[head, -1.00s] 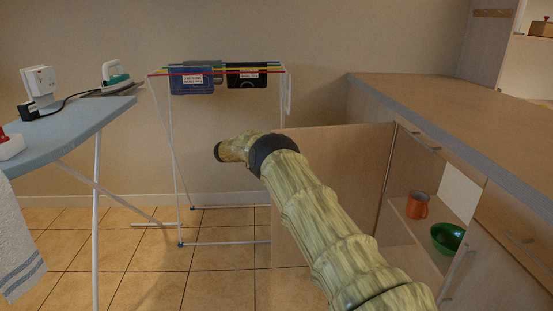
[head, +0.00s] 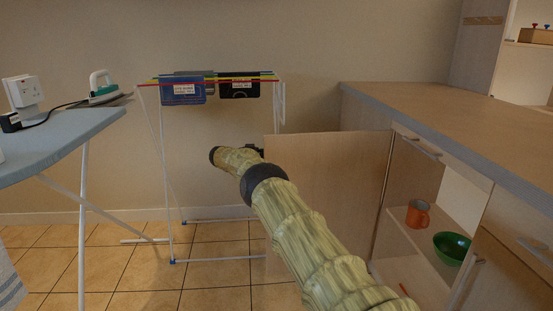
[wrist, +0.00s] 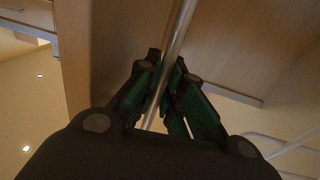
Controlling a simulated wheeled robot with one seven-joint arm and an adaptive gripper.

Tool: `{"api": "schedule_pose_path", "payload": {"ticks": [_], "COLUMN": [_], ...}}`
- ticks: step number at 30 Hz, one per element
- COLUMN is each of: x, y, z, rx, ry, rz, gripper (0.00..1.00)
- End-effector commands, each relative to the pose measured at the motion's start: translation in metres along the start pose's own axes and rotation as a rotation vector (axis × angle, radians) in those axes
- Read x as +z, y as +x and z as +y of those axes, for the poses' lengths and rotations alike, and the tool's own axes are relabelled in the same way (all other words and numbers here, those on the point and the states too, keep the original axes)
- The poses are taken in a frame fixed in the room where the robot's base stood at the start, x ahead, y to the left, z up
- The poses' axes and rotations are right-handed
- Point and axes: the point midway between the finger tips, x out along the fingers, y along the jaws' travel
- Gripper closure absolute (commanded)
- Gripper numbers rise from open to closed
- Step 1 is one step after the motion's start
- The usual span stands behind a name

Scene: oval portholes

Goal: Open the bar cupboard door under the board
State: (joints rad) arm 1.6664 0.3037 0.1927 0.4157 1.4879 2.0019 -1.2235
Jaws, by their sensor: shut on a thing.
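The cupboard door (head: 335,190) under the board (head: 440,120) stands swung wide out from the cupboard front, its inner face towards the head camera. In the wrist view my gripper (wrist: 168,75) is shut on the door's silver bar handle (wrist: 184,22), with its green-lined fingers either side of the bar. The wooden door panel (wrist: 245,45) lies just behind the handle. In the head view my gripper is mostly hidden at the door's outer edge, and the handle is out of sight.
Inside the cupboard an orange mug (head: 417,213) and a green bowl (head: 451,247) stand on a shelf. A drying rack (head: 168,190) stands behind and left of the door. An ironing board (head: 70,140) with an iron (head: 103,88) is at left. Tiled floor lies between.

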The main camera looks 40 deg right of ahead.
Motion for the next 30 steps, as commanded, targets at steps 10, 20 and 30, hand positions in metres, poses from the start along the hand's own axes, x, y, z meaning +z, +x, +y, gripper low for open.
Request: {"api": "schedule_pose_path", "payload": {"ticks": [10, 20, 30], "x": [0.001, -0.022, -0.076], "y": [0.003, 0.004, 0.002], "z": [0.000, 0.000, 0.000], "rx": [0.002, 0.003, 0.001], "ry": [-0.001, 0.001, -0.001], "rz": [-0.001, -0.002, -0.003], "gripper": [0.81, 0.81, 0.81]}}
